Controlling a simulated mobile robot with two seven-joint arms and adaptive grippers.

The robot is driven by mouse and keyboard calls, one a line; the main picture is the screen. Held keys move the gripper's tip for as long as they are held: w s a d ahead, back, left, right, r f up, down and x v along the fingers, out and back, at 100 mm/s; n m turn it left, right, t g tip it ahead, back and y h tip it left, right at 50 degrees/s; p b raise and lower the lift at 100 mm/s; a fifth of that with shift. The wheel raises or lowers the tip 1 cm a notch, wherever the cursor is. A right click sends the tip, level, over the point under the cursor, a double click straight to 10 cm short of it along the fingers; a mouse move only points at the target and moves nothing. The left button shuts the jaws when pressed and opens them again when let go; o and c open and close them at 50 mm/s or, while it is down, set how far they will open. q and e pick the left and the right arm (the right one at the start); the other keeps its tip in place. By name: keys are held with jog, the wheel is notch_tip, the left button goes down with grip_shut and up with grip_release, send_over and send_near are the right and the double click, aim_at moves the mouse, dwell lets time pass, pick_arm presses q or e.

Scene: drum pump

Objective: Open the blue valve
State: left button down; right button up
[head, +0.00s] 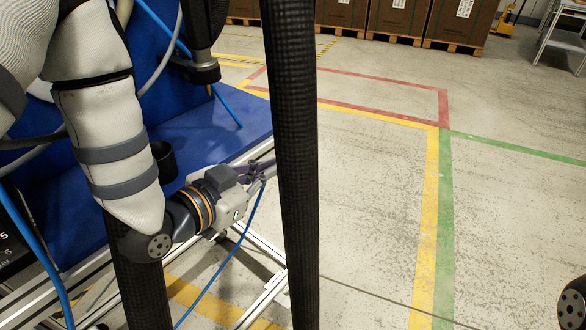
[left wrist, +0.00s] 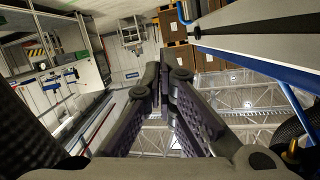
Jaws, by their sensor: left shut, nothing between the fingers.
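No blue valve can be made out for certain in either view. My left gripper (head: 258,170) is low beside the blue platform, near its right edge. Its far end is partly hidden behind a dark upright column (head: 294,150). In the left wrist view my left gripper's fingers (left wrist: 162,82) meet at the tips, with nothing held between them. My right gripper is not in view.
The blue platform (head: 205,134) rests on a metal frame (head: 266,300). A blue hose (head: 222,270) hangs below my left gripper. Boxes on pallets (head: 398,18) stand at the back. The marked floor to the right is mostly clear.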

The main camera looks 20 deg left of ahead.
pick_arm(q)
send_over(297, 173)
jog(key=s, duration=0.3)
notch_tip(297, 173, down, 2)
notch_tip(297, 173, down, 4)
jog(key=shift+w+a+f+b, duration=0.1)
jog(key=shift+b, duration=0.7)
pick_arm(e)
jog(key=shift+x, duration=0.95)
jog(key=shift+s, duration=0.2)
